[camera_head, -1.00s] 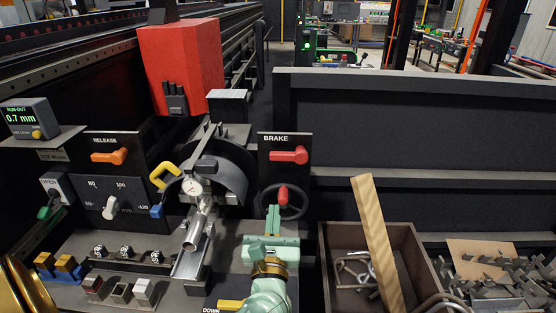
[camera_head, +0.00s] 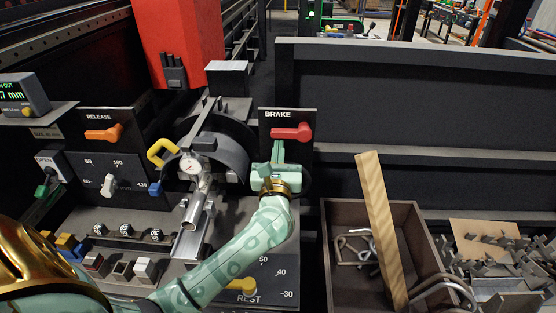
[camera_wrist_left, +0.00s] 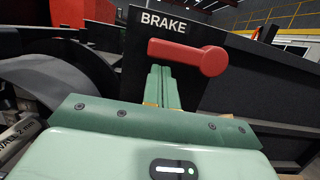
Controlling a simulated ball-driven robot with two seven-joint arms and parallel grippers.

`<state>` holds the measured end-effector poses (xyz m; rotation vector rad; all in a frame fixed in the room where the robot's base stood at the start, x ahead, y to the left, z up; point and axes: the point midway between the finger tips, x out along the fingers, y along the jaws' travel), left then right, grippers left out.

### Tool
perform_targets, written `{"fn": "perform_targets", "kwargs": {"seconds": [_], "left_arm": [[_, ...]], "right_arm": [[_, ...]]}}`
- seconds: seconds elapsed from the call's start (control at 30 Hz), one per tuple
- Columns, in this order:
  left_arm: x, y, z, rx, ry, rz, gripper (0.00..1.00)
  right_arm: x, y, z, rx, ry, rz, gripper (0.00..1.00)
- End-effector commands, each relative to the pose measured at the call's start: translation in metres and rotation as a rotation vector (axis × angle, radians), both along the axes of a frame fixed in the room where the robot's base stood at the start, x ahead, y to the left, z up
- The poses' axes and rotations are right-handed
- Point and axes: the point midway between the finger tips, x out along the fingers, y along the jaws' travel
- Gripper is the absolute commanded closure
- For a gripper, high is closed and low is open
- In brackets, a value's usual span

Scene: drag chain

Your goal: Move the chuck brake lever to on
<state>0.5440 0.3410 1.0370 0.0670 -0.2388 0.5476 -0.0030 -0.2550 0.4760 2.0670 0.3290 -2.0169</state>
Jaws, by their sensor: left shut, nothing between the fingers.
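The red brake lever (camera_head: 292,132) sits on a black panel (camera_head: 286,119) lettered BRAKE and points left, about level, with its round hub at the right end. In the left wrist view the lever (camera_wrist_left: 180,53) lies just above my fingertips. My left gripper (camera_head: 278,145) is shut and empty, its fingers pointing up at the panel just below the lever. In the left wrist view the closed fingers (camera_wrist_left: 161,80) end close under the lever arm; I cannot tell whether they touch it. My right gripper is not in view.
An orange RELEASE lever (camera_head: 104,133) is on a panel to the left. A tube and dial gauge (camera_head: 190,165) stand left of my forearm. A wooden bin (camera_head: 335,212) with a leaning plank (camera_head: 380,230) is at the right.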

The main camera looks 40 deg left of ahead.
Motion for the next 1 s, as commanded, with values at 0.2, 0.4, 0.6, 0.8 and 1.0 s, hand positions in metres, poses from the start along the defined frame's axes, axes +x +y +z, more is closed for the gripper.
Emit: {"fn": "perform_targets", "kwargs": {"seconds": [0.2, 0.4, 0.6, 0.8, 1.0], "left_arm": [[0.001, 0.001, 0.0, 0.0, 0.0, 0.0, 1.0], [0.001, 0.001, 0.001, 0.004, 0.002, 0.0, 1.0], [0.0, 0.002, 0.005, 0.039, 0.024, 0.0, 1.0], [0.0, 0.002, 0.006, 0.062, 0.037, 0.0, 1.0], [-0.001, 0.003, 0.009, 0.09, 0.054, 0.0, 1.0]], "right_arm": [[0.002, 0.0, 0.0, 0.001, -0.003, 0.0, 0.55], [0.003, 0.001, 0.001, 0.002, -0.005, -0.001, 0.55], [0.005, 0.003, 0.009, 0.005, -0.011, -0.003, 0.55], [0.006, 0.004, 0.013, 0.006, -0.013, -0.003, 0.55], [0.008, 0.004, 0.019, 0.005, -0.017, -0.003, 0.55]]}}
